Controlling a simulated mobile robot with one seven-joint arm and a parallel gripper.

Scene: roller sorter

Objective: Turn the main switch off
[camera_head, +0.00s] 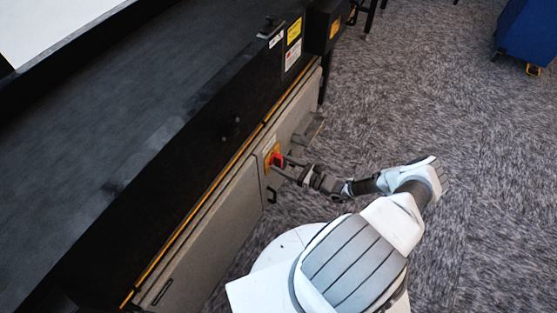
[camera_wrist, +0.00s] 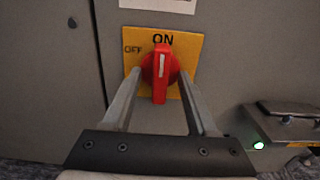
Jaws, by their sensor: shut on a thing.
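The main switch is a red rotary knob (camera_wrist: 160,72) on a yellow plate (camera_wrist: 130,34) marked ON at the top and OFF at the upper left. The knob's white mark stands upright, toward ON. My gripper (camera_wrist: 160,83) has one finger on each side of the knob and is shut on it. In the head view, the red knob (camera_head: 278,160) shows on the grey cabinet front, with my gripper (camera_head: 284,163) at it. The far faces of the knob are hidden.
The grey cabinet panel (camera_head: 205,235) runs below the black conveyor side (camera_head: 150,190). A metal pedal-like part with a green light (camera_wrist: 258,145) is to the right of the switch. Carpeted floor (camera_head: 440,110) is open on the right; a blue bin (camera_head: 527,32) stands far off.

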